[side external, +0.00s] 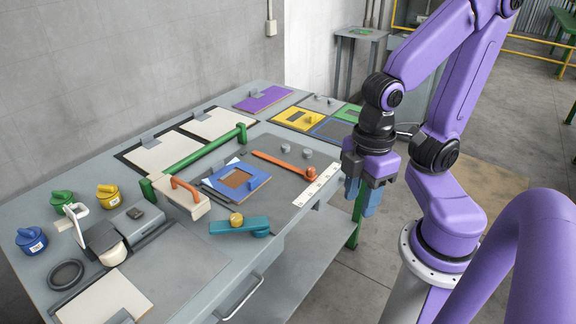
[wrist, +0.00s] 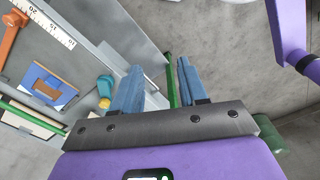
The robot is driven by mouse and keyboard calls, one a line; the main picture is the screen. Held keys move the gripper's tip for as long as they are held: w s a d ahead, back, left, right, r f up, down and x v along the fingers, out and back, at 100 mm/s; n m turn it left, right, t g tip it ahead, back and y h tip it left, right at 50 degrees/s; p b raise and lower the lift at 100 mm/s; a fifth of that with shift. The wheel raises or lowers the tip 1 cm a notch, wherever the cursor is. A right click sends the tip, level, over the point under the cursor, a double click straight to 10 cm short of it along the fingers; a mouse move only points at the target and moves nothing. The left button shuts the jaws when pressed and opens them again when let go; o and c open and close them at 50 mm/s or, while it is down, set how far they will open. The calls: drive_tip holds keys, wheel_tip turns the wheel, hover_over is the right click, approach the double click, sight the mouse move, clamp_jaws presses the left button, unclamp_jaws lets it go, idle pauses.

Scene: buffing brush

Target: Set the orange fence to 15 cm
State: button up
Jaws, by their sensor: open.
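The orange fence (side external: 284,165) is a thin bar lying across the grey tabletop, with a round knob at its right end beside a white ruler strip (side external: 318,186). In the wrist view the fence (wrist: 11,34) is at the upper left, partly cut off by the frame. The ruler (wrist: 52,24) there shows numbers around 10, 15 and 20. The fence's knob end lies near the 20 end; its exact reading cannot be told. My gripper (side external: 362,204) is open and empty, its blue fingers pointing down, off the table's right edge; it also shows in the wrist view (wrist: 160,68).
A blue frame on a board (side external: 236,182) and a green rail (side external: 198,160) lie left of the fence. A teal lever with a yellow knob (side external: 237,221) is nearer the front. Two small grey knobs (side external: 286,148) stand behind the fence. Coloured panels (side external: 292,117) lie farther back.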

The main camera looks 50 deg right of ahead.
idle(0.4)
drive_tip(key=shift+o, duration=1)
drive_tip(key=w+d+r+m+g+h, duration=0.1)
drive_tip(key=w+d+m, duration=0.15)
drive_tip(key=w, duration=0.75)
drive_tip(key=w+d+r+m+g+h, duration=0.1)
drive_tip(key=w+m, duration=0.3)
drive_tip(key=w, duration=0.7)
drive_tip(key=w+d+f+m+g, duration=0.15)
drive_tip(key=w+d+m, duration=0.25)
drive_tip(key=w+d, duration=0.5)
drive_tip(key=m+g+y, duration=0.1)
drive_tip(key=m+y, duration=0.1)
approach(310, 168)
drive_tip(key=x, duration=0.9)
